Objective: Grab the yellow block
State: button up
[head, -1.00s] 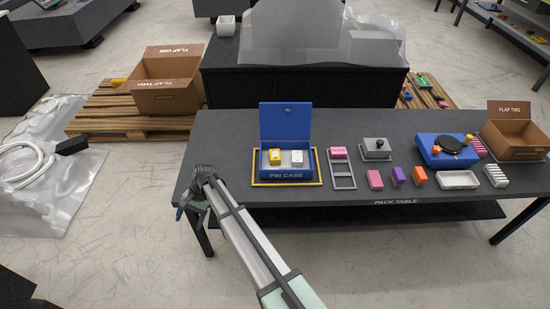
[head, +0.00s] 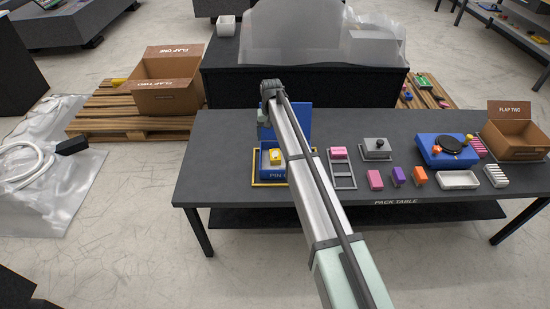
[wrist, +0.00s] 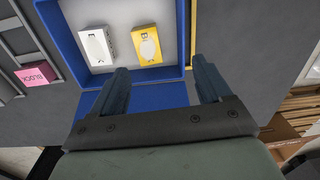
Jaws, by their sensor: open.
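The yellow block (head: 276,155) lies inside the open blue pin case (head: 265,163) on the pack table. In the wrist view, the yellow block (wrist: 160,35) has a pale oval on its face and sits beside a white block (wrist: 97,46) on the case's pale floor. My gripper (wrist: 160,76) is open and empty. Its two fingers point towards the case, with the yellow block beyond the gap between them, not touched. In the head view, my gripper (head: 264,118) is over the case lid, and my arm hides the white block and the case's right part.
The raised blue lid (head: 298,119) stands at the back of the case. A grey rack (head: 342,172) with a pink block (head: 339,152) is to its right. A grey lidded box (head: 376,150) and several coloured blocks stand further right. The table's left end is clear.

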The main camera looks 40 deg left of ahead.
jog(key=w+d, duration=0.1)
jog(key=w, duration=0.2)
send_over(275, 154)
jog(key=f, duration=0.7)
jog(key=shift+w+d+f, duration=0.15)
jog(key=shift+d+f, duration=0.15)
jog(key=shift+s+a+f, duration=0.1)
jog(key=shift+f, duration=1.2)
jog(key=shift+s+a+f, duration=0.1)
jog(key=shift+f, duration=1.2)
jog(key=shift+c, duration=0.3)
jog(key=c, duration=1.2)
